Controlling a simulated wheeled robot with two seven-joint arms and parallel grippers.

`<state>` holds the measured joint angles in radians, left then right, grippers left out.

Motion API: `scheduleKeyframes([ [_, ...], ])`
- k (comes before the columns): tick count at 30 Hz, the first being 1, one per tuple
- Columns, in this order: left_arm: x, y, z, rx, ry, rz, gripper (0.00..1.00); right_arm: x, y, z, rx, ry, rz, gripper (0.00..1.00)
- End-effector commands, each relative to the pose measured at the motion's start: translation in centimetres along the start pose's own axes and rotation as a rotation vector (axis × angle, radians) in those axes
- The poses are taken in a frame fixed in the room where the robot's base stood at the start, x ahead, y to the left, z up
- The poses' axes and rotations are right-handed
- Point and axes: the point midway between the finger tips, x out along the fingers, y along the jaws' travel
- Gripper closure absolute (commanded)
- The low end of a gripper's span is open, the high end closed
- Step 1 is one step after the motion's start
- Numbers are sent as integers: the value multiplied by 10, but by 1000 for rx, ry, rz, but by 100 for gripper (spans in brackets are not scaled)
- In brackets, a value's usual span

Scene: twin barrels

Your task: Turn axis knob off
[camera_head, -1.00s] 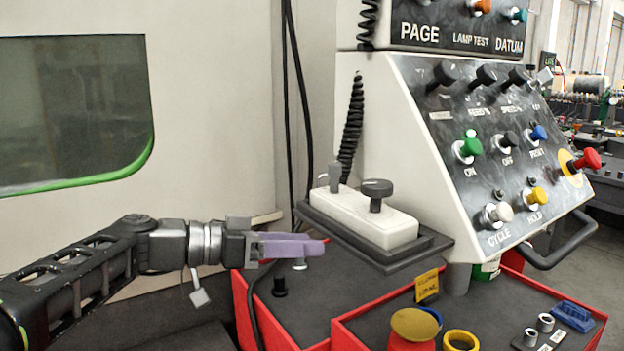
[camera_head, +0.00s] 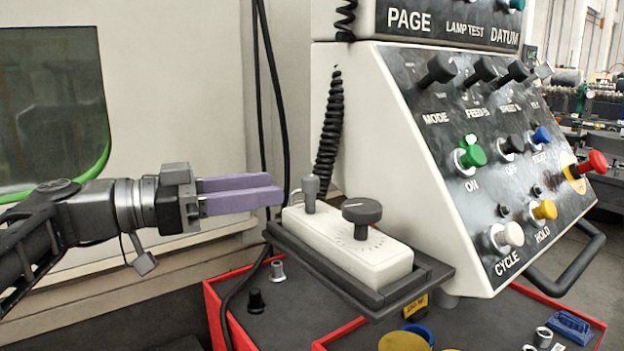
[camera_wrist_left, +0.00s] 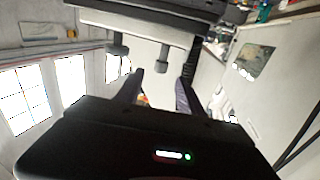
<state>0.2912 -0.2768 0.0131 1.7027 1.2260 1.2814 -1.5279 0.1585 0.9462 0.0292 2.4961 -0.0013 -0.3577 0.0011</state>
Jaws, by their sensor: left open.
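A white control box (camera_head: 335,245) sits in a dark tray (camera_head: 430,280) beside the sloped panel. On it stand a dark round knob (camera_head: 361,215) with dial marks around its base and, to its left, a slimmer grey knob (camera_head: 310,190). I cannot read which one is the axis knob. My left gripper (camera_head: 276,188), with purple fingers, is open and empty, just left of the grey knob and apart from it. In the left wrist view, two knobs, (camera_wrist_left: 118,45) and (camera_wrist_left: 163,56), hang beyond the parted fingertips (camera_wrist_left: 160,80). My right gripper is not in view.
The sloped panel (camera_head: 425,165) with several knobs and buttons rises right of the box. A coiled black cable (camera_head: 330,130) hangs behind it. A red-edged tray (camera_head: 215,312) with small parts lies below. Free room lies left of the box.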

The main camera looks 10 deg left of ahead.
Motion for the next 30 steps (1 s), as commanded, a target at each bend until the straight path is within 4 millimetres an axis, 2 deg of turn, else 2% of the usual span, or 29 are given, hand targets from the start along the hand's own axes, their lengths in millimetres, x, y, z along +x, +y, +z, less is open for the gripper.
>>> scheduleKeyframes([
  [8,10,0,-1,-1,-1,2,55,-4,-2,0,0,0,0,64],
  [21,71,0,-1,-3,0,1,55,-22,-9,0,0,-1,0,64],
  [30,79,0,0,-1,0,0,55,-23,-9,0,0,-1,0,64],
])
